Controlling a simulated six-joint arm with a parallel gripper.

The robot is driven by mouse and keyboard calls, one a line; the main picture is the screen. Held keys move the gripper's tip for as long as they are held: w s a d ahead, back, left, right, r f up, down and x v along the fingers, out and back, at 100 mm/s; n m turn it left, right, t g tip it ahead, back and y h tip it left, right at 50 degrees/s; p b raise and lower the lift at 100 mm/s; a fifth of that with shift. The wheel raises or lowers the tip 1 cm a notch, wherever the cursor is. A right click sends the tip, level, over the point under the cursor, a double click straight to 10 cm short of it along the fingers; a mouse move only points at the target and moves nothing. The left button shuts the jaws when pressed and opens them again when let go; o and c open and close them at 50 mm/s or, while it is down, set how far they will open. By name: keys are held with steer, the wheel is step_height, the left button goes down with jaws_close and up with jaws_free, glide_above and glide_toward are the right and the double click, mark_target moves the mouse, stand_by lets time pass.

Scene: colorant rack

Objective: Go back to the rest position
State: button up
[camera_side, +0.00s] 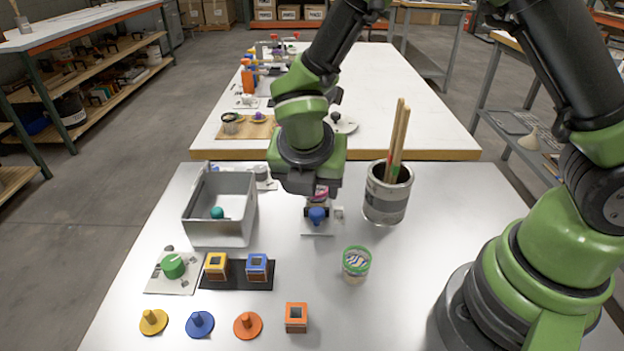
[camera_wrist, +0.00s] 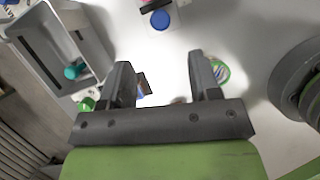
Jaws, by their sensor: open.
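My gripper (camera_side: 312,192) hangs over the back middle of the white table in the side view, its fingers mostly hidden behind the wrist. In the wrist view, my gripper (camera_wrist: 162,76) shows its two dark fingers wide apart with nothing held between them. A blue round piece (camera_side: 317,215) stands on the table below and in front of the gripper. It also shows beyond the fingers in the wrist view (camera_wrist: 160,19).
A grey bin (camera_side: 188,219) holding a teal piece stands left. A can (camera_side: 384,203) with wooden sticks and a green-rimmed jar (camera_side: 356,264) stand right. A black rack (camera_side: 236,283) holds yellow and blue blocks. An orange block (camera_side: 296,317) and several coloured lids lie in front.

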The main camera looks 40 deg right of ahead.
steer(key=s+d+r+m+t+y, duration=0.1)
steer(key=s+d+r+m, duration=0.2)
steer(key=r+m, duration=0.45)
steer(key=s+d+r+m+y, duration=0.2)
steer(key=s+r+m, duration=0.2)
steer(key=r+m, duration=0.3)
steer(key=s+r+m+t+y, duration=0.2)
steer(key=s+m, duration=0.7)
steer(key=m, duration=0.5)
step_height(320, 180, up, 3)
steer(key=shift+f+t+y, duration=0.15)
steer(key=shift+t+y, duration=0.15)
steer(key=shift+t, duration=0.6)
